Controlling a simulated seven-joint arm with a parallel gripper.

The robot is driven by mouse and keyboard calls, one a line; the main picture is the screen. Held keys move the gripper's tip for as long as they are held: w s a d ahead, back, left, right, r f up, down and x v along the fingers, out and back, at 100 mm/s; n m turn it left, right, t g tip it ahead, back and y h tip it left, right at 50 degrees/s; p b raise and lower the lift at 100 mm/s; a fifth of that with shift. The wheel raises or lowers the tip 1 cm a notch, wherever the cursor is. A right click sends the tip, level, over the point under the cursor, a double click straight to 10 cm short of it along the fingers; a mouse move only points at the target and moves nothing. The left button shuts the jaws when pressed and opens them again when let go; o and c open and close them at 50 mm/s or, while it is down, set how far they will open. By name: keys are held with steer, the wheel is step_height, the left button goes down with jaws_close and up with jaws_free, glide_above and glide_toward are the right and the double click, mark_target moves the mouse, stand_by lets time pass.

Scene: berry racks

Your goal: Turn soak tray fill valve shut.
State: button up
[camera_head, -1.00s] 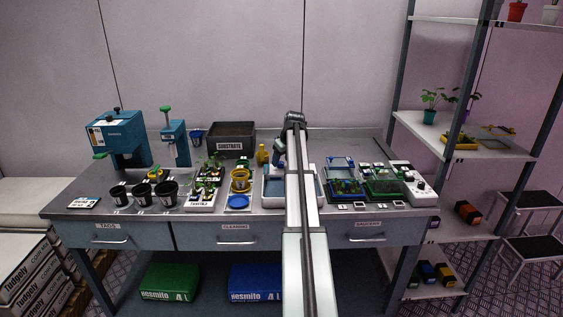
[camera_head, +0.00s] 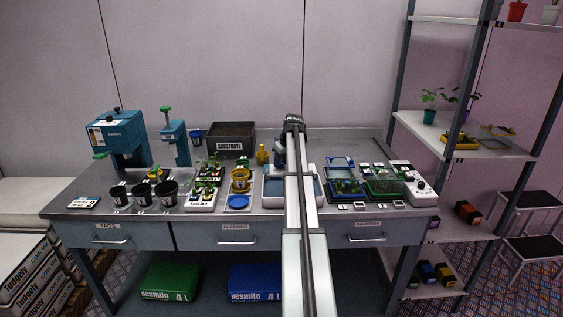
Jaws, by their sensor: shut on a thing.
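The soak tray (camera_head: 268,203) is a white-rimmed basin with blue-grey liquid, at the middle of the bench. My arm crosses in front of it and hides much of its middle and right side. My gripper (camera_head: 281,163) points down at the tray's back edge, seen small and partly behind my arm. It is shut on the fill valve there. The valve itself is hidden by the gripper and arm, so its handle angle cannot be told.
A yellow bottle (camera_head: 262,154) and a dark substrate bin (camera_head: 232,152) stand behind left of the tray. A yellow pot (camera_head: 240,182) and blue dish (camera_head: 238,202) are close on its left. Planted trays (camera_head: 383,196) stand on its right.

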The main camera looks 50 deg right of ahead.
steer(key=shift+c, duration=0.7)
steer(key=shift+m, duration=0.3)
steer(key=m+h, duration=0.1)
steer(key=m, duration=0.1)
steer(key=shift+a+m, duration=0.15)
steer(key=shift+m, duration=0.15)
steer(key=m+g+h, duration=0.1)
steer(key=m, duration=0.4)
steer(key=shift+w+g+h, duration=0.15)
steer(key=shift+g+h, duration=0.25)
steer(key=m+g, duration=0.1)
steer(key=m, duration=0.2)
steer(key=m+g, duration=0.1)
steer(key=m, duration=0.1)
steer(key=shift+w+m+h, duration=0.2)
steer(key=shift+m+h, duration=0.2)
steer(key=shift+a+m+g, duration=0.1)
steer(key=shift+m+g, duration=0.6)
steer(key=shift+m, duration=1.2)
steer(key=o, duration=1)
